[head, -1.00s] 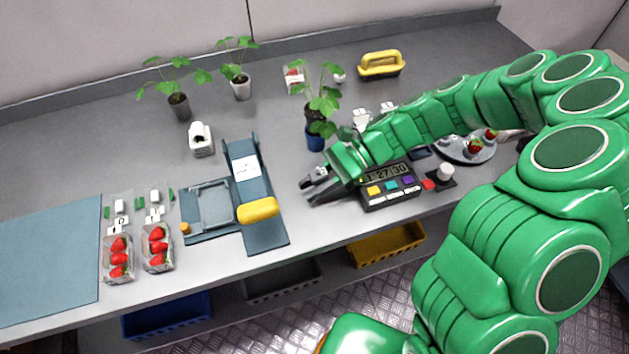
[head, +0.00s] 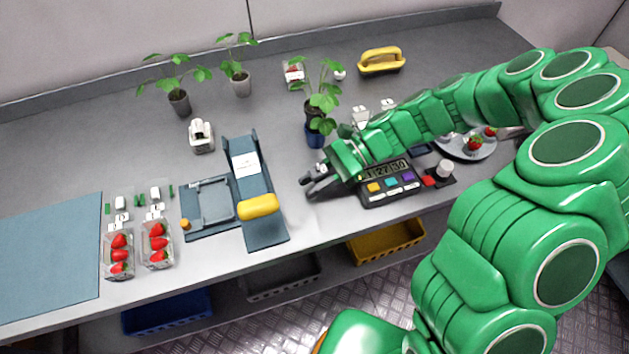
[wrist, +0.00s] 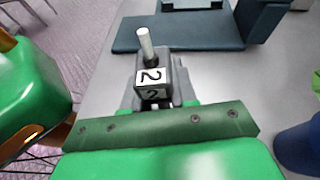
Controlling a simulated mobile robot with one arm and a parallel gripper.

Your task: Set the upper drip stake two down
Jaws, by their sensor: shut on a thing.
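My gripper (head: 318,182) is low over the bench, left of the keypad box with its number display. In the wrist view my gripper (wrist: 152,102) is shut on a dark grey block, the drip stake two (wrist: 153,77), with white labels marked 2 and a pale peg sticking up from it. Grey bench surface shows around the held stake. Its lower end is hidden, so I cannot tell whether it touches the bench. Small white pieces (head: 361,116) stand behind my arm; I cannot tell if they are stakes.
The keypad box (head: 388,184) is right of my gripper. A blue pot with a plant (head: 315,136) stands close behind it. The blue-grey press with a yellow handle (head: 258,207) is to the left. Clear bench lies between the press and my gripper.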

